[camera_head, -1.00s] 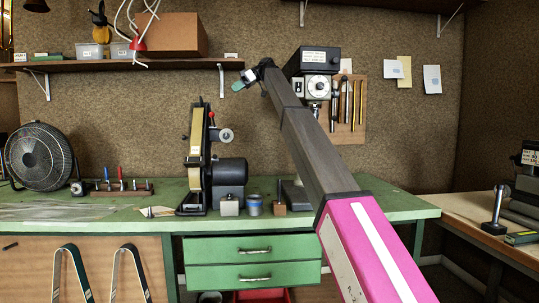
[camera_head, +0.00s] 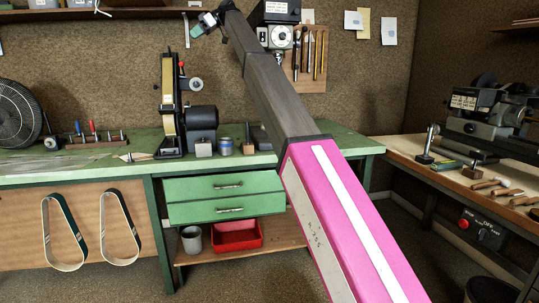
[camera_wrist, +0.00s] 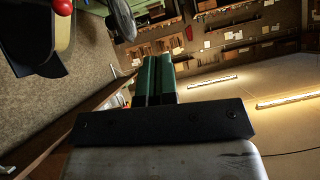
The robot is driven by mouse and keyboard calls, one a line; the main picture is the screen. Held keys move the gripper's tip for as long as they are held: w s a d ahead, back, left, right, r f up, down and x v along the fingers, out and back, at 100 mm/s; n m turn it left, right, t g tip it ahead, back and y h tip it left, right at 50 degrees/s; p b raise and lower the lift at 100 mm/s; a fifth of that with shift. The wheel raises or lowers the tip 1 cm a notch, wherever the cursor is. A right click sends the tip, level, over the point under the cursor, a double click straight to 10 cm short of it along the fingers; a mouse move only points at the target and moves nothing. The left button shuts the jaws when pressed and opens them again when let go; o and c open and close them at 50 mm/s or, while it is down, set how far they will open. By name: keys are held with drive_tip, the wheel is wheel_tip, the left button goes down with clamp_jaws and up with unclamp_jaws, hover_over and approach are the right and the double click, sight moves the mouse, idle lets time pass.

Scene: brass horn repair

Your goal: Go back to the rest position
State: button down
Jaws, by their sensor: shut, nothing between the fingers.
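My gripper (camera_head: 198,27) is at the far end of my pink and grey arm, high in front of the back wall in the head view. It is apart from the bench and the machines below. In the wrist view its two green fingers (camera_wrist: 153,78) lie side by side, shut, with nothing between them.
A green workbench (camera_head: 100,168) holds a belt sander (camera_head: 170,110), a fan (camera_head: 20,125) and small jars. A shelf (camera_head: 100,14) runs along the wall near my gripper. A wooden bench (camera_head: 415,152) with a lathe-like machine (camera_head: 478,125) stands at right. Open floor lies in front.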

drive_tip(key=s+d+f+m+t+h, duration=0.15)
drive_tip(key=d+f+m, duration=0.45)
drive_tip(key=f, duration=1.2)
drive_tip(key=s+d+f+m+t+h, duration=0.1)
drive_tip(key=s+d+f+m, duration=0.15)
drive_tip(key=d+f, duration=1.15)
drive_tip(key=s+d+f+m+t+h, duration=0.1)
drive_tip(key=s+d+f+m+h, duration=0.2)
drive_tip(key=f, duration=1.9)
drive_tip(key=s+d+f+m+h, duration=0.1)
drive_tip(key=s+d+f+m, duration=0.1)
drive_tip(key=s+d+f, duration=0.65)
drive_tip(key=s+d+f+m, duration=0.2)
drive_tip(key=s+d+f, duration=0.3)
drive_tip(key=f, duration=0.6)
drive_tip(key=s+d+f+m+h, duration=0.2)
drive_tip(key=s+d+f, duration=0.4)
drive_tip(key=s, duration=0.4)
drive_tip(key=s+d+f+m+h, duration=0.2)
drive_tip(key=s+d+f, duration=0.5)
drive_tip(key=s, duration=0.4)
drive_tip(key=shift+d+f, duration=0.25)
drive_tip(key=shift+d, duration=0.25)
drive_tip(key=shift+m, duration=0.25)
